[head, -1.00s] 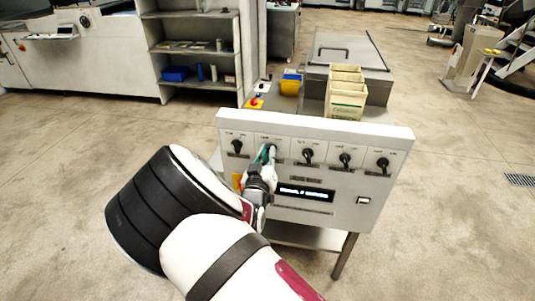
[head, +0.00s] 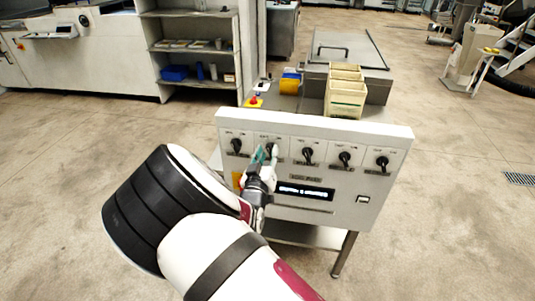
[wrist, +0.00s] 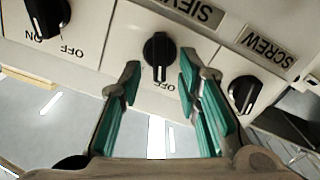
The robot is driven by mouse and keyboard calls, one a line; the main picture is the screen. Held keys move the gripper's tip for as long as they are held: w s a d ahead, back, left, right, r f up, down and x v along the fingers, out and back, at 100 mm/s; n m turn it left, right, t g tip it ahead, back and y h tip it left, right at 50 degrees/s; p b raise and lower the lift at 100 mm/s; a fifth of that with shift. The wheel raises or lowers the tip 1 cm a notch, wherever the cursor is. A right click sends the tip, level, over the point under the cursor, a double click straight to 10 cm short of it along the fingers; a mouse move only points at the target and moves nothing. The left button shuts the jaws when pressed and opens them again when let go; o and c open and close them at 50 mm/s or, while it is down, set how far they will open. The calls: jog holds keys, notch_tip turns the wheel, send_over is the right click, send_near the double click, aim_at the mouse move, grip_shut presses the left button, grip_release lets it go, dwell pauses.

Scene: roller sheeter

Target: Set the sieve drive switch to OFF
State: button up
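The sieve drive switch is a black rotary knob, second from left on the white control panel (head: 312,125). In the wrist view the sieve knob (wrist: 159,50) sits under a partly visible "SIEV" label, with an OFF mark beside it. Its handle looks roughly in line with the picture's vertical; I cannot tell its exact setting. My gripper (wrist: 157,82) is open, its two teal-padded fingers on either side of the knob with gaps showing. In the head view my gripper (head: 266,153) is in front of this knob and partly hides it.
A lit display (head: 304,191) and a rocker switch (head: 363,199) are lower on the panel. A red emergency button (head: 254,101) is behind the panel's left end.

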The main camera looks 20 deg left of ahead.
jog(key=v, duration=1.1)
jog(key=shift+s, duration=0.25)
jog(key=shift+d, duration=0.15)
jog(key=w+d+r+m+g+h, duration=0.1)
jog(key=w+d+r+m+g, duration=0.4)
jog(key=w+d+r+g, duration=0.4)
jog(key=s+d+r, duration=0.3)
jog(key=d+r, duration=0.4)
jog(key=d, duration=0.2)
jog(key=s+d+r+m+g, duration=0.1)
jog(key=s+d+r, duration=0.35)
jog(key=d, duration=0.25)
jog(key=s+d+r+g, duration=0.1)
jog(key=s+d+r, duration=0.3)
jog(key=s+d, duration=0.25)
jog(key=s+d+m+g+h, duration=0.1)
jog(key=s+d+h, duration=0.2)
jog(key=s+d, duration=0.9)
jog(key=shift+s+r, duration=0.3)
jog(key=shift+s, duration=0.6)
jog(key=shift+d, duration=0.1)
